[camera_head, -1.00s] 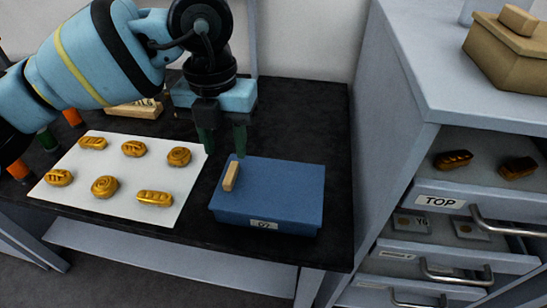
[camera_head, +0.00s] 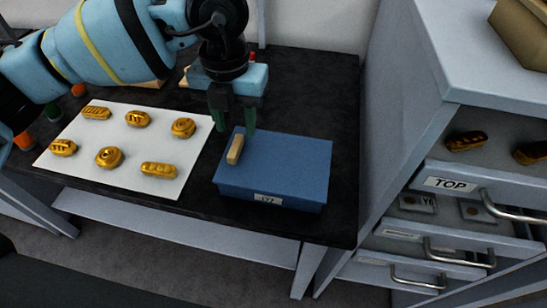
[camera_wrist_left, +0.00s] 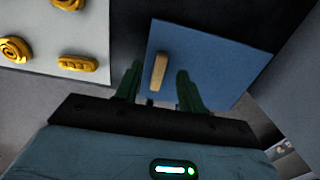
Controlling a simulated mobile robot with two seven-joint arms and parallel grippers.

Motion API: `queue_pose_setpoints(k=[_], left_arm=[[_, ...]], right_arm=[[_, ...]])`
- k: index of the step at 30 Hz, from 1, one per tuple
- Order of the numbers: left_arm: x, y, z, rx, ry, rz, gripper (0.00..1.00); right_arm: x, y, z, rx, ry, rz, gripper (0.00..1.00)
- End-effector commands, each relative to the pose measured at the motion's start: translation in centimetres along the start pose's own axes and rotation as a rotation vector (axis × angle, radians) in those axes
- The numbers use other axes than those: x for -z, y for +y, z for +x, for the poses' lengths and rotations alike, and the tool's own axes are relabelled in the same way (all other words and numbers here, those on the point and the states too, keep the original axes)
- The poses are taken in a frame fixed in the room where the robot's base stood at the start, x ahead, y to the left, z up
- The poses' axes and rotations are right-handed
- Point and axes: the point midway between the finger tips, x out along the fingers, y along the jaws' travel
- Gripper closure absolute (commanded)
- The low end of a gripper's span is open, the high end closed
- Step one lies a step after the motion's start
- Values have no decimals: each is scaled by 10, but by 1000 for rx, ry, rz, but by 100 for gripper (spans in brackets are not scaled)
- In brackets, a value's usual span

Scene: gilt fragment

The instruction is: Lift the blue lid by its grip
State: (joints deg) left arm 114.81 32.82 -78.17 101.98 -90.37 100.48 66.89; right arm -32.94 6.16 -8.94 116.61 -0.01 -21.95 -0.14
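The blue lid (camera_head: 285,160) lies on a blue box (camera_head: 270,197) with a small white label, on the black table. Its grip, a tan wooden bar (camera_head: 236,149), stands near the lid's left edge. In the left wrist view the grip (camera_wrist_left: 159,71) shows just beyond the fingertips, between the two finger lines. My left gripper (camera_head: 235,125) points down with its green fingers apart, just behind and above the grip. Nothing is between the fingers, and they do not appear to touch the lid. My right gripper is in neither view.
A white sheet (camera_head: 135,180) with several golden pieces lies left of the box. A grey drawer cabinet (camera_head: 440,130) stands close on the right, its top drawer (camera_head: 455,186) open. A tan box (camera_head: 520,32) sits on it. Bare table lies behind the blue box.

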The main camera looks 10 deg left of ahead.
Motion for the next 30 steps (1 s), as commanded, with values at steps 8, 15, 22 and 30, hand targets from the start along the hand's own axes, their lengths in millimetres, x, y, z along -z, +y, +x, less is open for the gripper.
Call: queue_pose_setpoints(k=[8, 15, 22, 30], left_arm=[[0, -2, 33, 0, 2, 0, 60], [0, -2, 35, -1, 0, 0, 60], [0, -2, 35, 0, 1, 0, 86], [0, -2, 34, 0, 0, -1, 100]], right_arm=[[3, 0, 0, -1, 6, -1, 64], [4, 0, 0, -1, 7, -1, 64], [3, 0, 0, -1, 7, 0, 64], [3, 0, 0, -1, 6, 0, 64]])
